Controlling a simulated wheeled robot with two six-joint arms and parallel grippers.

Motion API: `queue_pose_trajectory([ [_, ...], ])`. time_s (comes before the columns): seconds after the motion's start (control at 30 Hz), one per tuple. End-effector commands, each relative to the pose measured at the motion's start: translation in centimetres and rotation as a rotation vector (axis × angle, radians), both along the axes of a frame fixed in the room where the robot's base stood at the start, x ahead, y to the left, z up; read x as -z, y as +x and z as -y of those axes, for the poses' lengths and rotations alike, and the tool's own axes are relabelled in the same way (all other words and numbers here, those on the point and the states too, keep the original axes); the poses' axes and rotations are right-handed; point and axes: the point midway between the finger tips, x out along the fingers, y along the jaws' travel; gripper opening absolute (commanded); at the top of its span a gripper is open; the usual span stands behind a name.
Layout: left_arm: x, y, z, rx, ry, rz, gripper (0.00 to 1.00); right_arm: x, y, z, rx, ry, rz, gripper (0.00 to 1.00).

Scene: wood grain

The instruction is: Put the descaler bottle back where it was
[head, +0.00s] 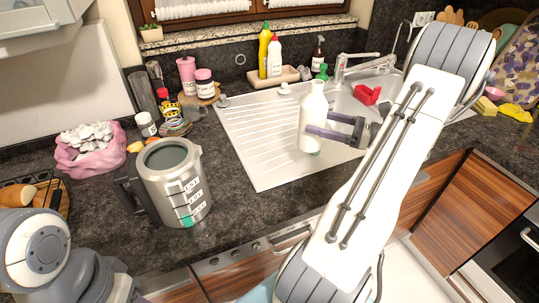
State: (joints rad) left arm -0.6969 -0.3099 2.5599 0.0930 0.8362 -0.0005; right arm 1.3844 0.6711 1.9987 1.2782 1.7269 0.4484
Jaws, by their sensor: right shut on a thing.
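A plain white bottle (311,108), which I take to be the descaler bottle, stands roughly upright over the sink's ribbed drainboard (262,150). My right gripper (328,126) reaches it from the right and is shut on its body. Whether the bottle's base touches the drainboard is hard to tell; a bit of green shows at its bottom. Part of my left arm shows at the lower left, but its gripper is out of view.
A large grey jug (174,180) stands on the dark counter left of the drainboard. A yellow bottle (264,50) and a white red-capped bottle (274,56) stand on a tray behind the sink. A red item (367,94) lies near the faucet (352,68). The drainboard's left part is clear.

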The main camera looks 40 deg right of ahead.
Motion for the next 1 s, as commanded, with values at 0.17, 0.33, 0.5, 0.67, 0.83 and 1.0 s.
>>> queue_pose_trajectory([
  [0.17, -0.7, 0.0, 0.0, 0.000, 0.000, 0.000, 0.50, 2.3, 3.1, -2.7, -0.006, 0.008, -0.002, 0.00],
  [0.33, -1.2, 0.0, 0.0, 0.000, 0.000, 0.000, 0.50, 4.5, 5.9, -5.0, -0.005, 0.007, -0.003, 0.00],
  [0.5, -1.5, 0.0, 0.0, 0.000, 0.000, 0.000, 0.50, 5.9, 7.6, -6.3, -0.003, 0.002, -0.001, 0.00],
  [0.67, -1.6, 0.0, 0.0, 0.000, 0.000, 0.000, 0.50, 7.0, 8.0, -6.7, -0.002, 0.003, -0.002, 0.00],
  [0.83, -2.0, 0.0, 0.0, 0.000, 0.000, 0.000, 0.50, 9.4, 8.0, -6.7, -0.002, 0.005, -0.002, 0.00],
  [1.0, -2.0, 0.0, 0.0, 0.000, 0.000, 0.000, 0.50, 10.2, 7.9, -6.7, -0.002, 0.001, 0.000, 0.00],
])
